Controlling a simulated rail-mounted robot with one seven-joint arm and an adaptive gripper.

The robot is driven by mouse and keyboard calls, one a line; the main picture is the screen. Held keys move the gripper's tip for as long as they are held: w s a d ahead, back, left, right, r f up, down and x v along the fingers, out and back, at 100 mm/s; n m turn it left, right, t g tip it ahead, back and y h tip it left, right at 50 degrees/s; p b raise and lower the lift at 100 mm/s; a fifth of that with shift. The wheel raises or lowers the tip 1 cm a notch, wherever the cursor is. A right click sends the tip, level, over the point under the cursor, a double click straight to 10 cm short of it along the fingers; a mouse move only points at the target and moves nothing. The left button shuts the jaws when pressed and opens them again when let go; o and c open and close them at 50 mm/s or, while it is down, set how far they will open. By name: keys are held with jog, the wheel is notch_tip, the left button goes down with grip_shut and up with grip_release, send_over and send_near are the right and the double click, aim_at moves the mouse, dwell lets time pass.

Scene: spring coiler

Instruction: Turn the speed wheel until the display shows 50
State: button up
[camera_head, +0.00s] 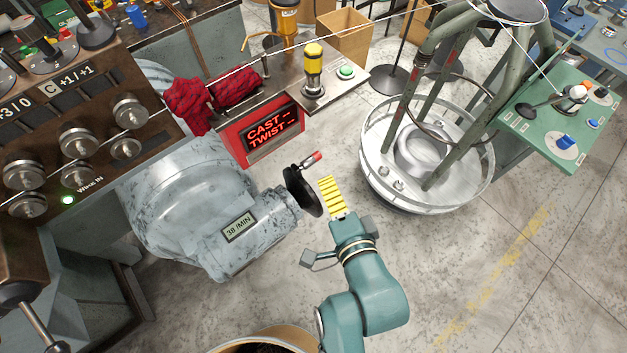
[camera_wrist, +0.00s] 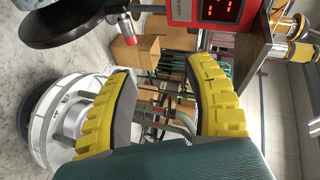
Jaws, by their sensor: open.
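The speed wheel (camera_head: 302,191) is a black handwheel on the right end of a grey motor housing (camera_head: 195,200). Its crank handle with a red tip (camera_head: 312,158) points up and right. A small display (camera_head: 239,227) on the housing reads 38 /MIN. My gripper (camera_head: 329,186), with yellow ridged fingers, is just right of the wheel and apart from it. In the wrist view my gripper (camera_wrist: 163,66) is open with nothing between the fingers. There the black wheel (camera_wrist: 68,24) is at the upper left, and the red-tipped handle (camera_wrist: 129,30) lies beyond the fingertips.
A red sign (camera_head: 262,133) reading CAST and TWIST stands behind the wheel, near a metal bench (camera_head: 290,85). A round white-rimmed stand (camera_head: 375,175) with green legs is to the right. A drum (camera_head: 268,340) is at the bottom. Floor is clear at lower right.

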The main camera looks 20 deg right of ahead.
jog(key=m+b, duration=0.1)
send_near(312, 164)
jog(key=b+x, duration=0.6)
jog(key=x, duration=0.4)
grip_shut()
